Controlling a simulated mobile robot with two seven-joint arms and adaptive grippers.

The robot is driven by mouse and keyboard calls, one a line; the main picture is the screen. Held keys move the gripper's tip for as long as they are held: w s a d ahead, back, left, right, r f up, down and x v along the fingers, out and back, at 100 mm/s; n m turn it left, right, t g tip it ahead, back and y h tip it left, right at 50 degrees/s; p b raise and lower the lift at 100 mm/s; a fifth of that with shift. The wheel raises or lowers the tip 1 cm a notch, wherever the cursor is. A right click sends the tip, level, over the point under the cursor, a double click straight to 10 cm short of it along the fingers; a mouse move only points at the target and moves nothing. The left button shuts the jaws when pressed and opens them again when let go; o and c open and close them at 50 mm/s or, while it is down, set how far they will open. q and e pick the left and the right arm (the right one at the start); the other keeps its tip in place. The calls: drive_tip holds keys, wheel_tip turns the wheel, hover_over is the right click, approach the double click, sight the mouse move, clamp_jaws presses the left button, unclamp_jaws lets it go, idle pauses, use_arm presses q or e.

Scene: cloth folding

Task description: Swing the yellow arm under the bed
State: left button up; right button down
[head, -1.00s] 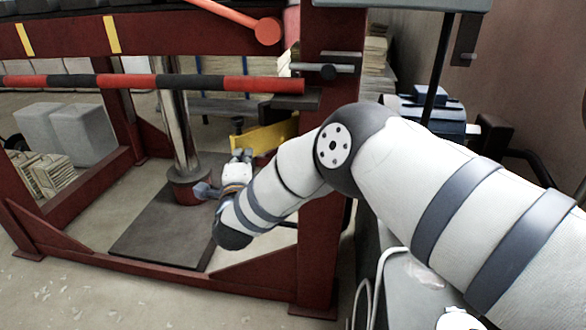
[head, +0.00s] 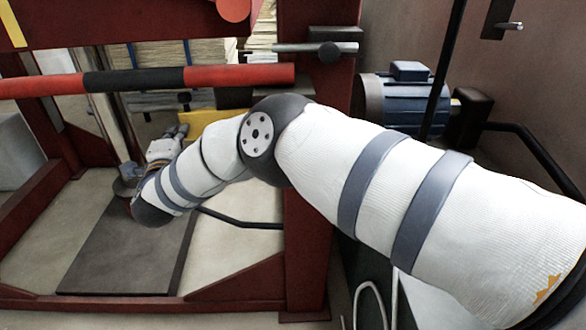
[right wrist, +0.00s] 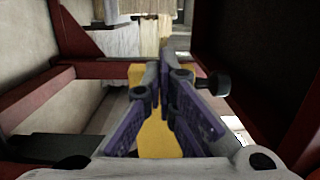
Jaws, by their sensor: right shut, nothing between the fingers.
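The yellow arm (head: 205,119) is a flat yellow bar low inside the red press frame, partly hidden behind my right arm in the head view. In the right wrist view the yellow arm (right wrist: 158,139) lies behind and between my fingers. My right gripper (head: 181,131) reaches through the frame beside it. In the right wrist view the gripper (right wrist: 165,68) is shut and empty; I cannot tell whether it touches the yellow arm. I cannot clearly tell which part is the bed. My left gripper is not in view.
A red-and-black striped bar (head: 140,79) crosses above my forearm. A red upright (head: 306,235) stands close to my elbow. A dark plate (head: 130,245) lies on the floor inside the frame. A blue motor (head: 400,103) stands at right.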

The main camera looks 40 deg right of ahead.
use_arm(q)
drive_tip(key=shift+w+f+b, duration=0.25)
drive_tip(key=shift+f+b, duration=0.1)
use_arm(e)
drive_tip(key=shift+x, duration=0.9)
drive_tip(key=shift+w, duration=0.1)
drive_tip(key=shift+a, duration=0.1)
